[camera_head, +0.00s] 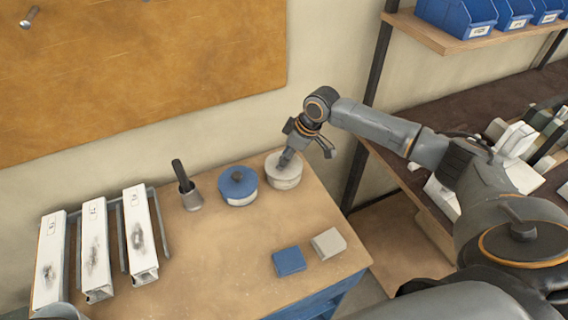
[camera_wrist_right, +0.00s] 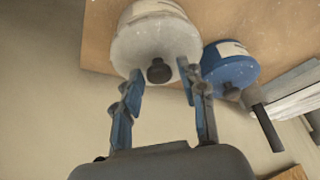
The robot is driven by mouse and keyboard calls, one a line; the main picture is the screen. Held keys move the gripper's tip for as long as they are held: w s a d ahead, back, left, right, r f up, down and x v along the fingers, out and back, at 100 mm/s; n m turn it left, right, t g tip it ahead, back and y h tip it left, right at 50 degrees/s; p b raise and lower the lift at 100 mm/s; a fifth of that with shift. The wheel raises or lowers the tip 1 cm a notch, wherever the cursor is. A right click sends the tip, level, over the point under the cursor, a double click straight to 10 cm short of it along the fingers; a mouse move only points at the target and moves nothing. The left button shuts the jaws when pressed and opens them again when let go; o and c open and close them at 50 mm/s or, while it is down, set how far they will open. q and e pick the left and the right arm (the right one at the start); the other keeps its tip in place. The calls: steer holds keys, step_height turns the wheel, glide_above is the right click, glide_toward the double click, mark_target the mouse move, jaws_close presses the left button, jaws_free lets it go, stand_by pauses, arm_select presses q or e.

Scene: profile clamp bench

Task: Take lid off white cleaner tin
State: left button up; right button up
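The white cleaner tin (camera_head: 284,178) stands upright near the back right corner of the bench, with its lid on. In the right wrist view the tin (camera_wrist_right: 150,30) shows its pale lid with a dark round knob (camera_wrist_right: 158,71). My right gripper (camera_head: 287,158) is over the lid in the head view. In the right wrist view its blue fingers (camera_wrist_right: 162,80) are open, one on each side of the knob, with a gap visible on both sides. Whether the tips touch the lid cannot be told.
A blue tin (camera_head: 238,190) with a dark knob stands close left of the white tin. White profiles (camera_head: 95,250) lie on a rack at left. Blue (camera_head: 289,261) and beige (camera_head: 328,243) blocks lie near the front.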

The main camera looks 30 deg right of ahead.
jaws_close()
steer(key=shift+w+r, duration=0.1)
steer(key=shift+r, duration=0.05)
